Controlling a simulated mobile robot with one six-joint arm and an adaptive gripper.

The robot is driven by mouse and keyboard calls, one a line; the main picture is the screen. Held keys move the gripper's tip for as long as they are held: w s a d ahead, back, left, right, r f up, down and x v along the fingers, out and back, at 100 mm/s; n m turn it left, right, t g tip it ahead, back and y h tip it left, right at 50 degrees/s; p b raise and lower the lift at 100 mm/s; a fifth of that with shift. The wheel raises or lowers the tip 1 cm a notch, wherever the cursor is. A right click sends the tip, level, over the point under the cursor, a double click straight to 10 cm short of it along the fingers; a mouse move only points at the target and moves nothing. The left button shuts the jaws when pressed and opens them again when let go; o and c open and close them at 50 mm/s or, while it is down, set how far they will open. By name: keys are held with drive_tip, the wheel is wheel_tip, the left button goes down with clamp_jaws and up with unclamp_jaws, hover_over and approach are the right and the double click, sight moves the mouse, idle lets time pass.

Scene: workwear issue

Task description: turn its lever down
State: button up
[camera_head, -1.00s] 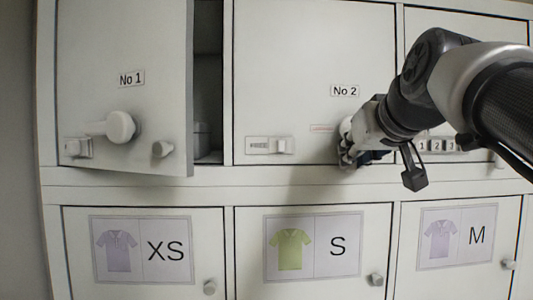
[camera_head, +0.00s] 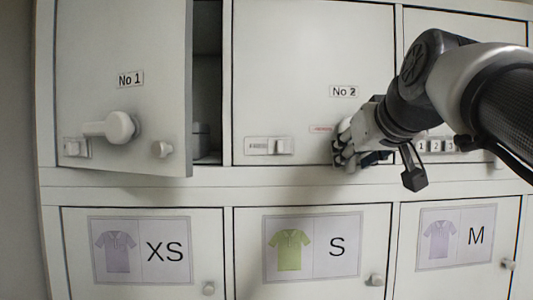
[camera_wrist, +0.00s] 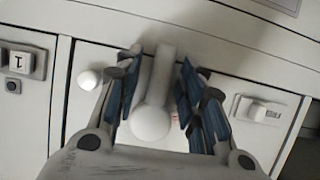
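The white lever of locker door No 2 (camera_head: 308,60) shows in the wrist view (camera_wrist: 163,72), which is turned nearly upside down against the head view. Its round hub (camera_wrist: 150,122) is at the middle, and its bar runs toward the top of that picture, so it points down on the door. My gripper (camera_wrist: 160,72) has its blue-padded fingers on both sides of the bar, with narrow gaps visible. In the head view my gripper (camera_head: 346,158) hides most of the lever.
Door No 1 (camera_head: 120,50) stands ajar, with its lever (camera_head: 118,127) pointing left. A latch slider (camera_head: 268,146) and a round knob (camera_wrist: 89,80) flank the No 2 lever. Closed size-labelled doors XS, S (camera_head: 312,245) and M are below.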

drive_tip(key=v, duration=1.2)
